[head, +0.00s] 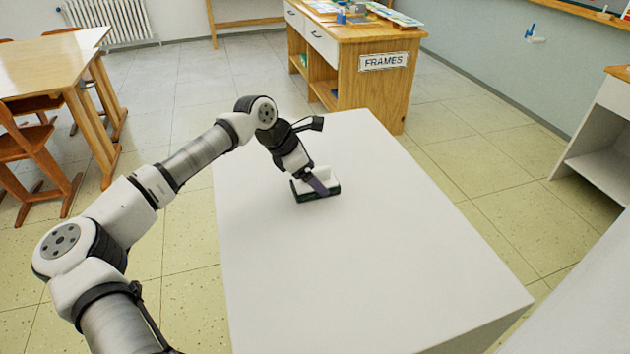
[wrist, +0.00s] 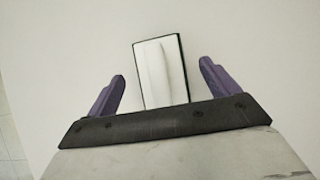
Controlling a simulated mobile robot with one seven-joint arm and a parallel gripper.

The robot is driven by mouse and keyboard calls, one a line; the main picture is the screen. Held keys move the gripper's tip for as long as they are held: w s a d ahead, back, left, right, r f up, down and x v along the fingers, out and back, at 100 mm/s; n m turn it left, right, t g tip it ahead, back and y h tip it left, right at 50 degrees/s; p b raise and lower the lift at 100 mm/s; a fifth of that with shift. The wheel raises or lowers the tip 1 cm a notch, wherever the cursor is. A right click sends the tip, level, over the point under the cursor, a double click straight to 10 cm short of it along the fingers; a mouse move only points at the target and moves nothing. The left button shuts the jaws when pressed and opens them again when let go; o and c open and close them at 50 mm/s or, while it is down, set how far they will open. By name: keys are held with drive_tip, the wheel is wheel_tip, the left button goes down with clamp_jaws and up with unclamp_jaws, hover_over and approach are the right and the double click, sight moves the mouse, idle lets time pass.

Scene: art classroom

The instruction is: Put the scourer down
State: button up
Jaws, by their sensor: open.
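The scourer (head: 328,176) is a small white block with a dark green base, lying on the white table (head: 400,240). In the wrist view the scourer (wrist: 152,70) shows a raised white ridge and a dark edge. My gripper (head: 318,186) is right at the scourer in the head view, covering part of it. In the wrist view my gripper (wrist: 162,85) has its two purple fingers spread apart, one on each side of the scourer, with a gap on both sides. The scourer's near end is hidden behind the gripper body.
The white tabletop around the scourer is clear. A wooden cabinet with a "FRAMES" sign (head: 384,62) stands beyond the table's far end. A wooden desk (head: 45,62) and chairs (head: 35,165) are at the left. A white shelf unit (head: 600,135) is at the right.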

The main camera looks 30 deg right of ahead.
drive_tip(key=x, duration=0.3)
drive_tip(key=shift+r, duration=0.1)
drive_tip(key=c, duration=1.2)
drive_tip(key=shift+r, duration=0.1)
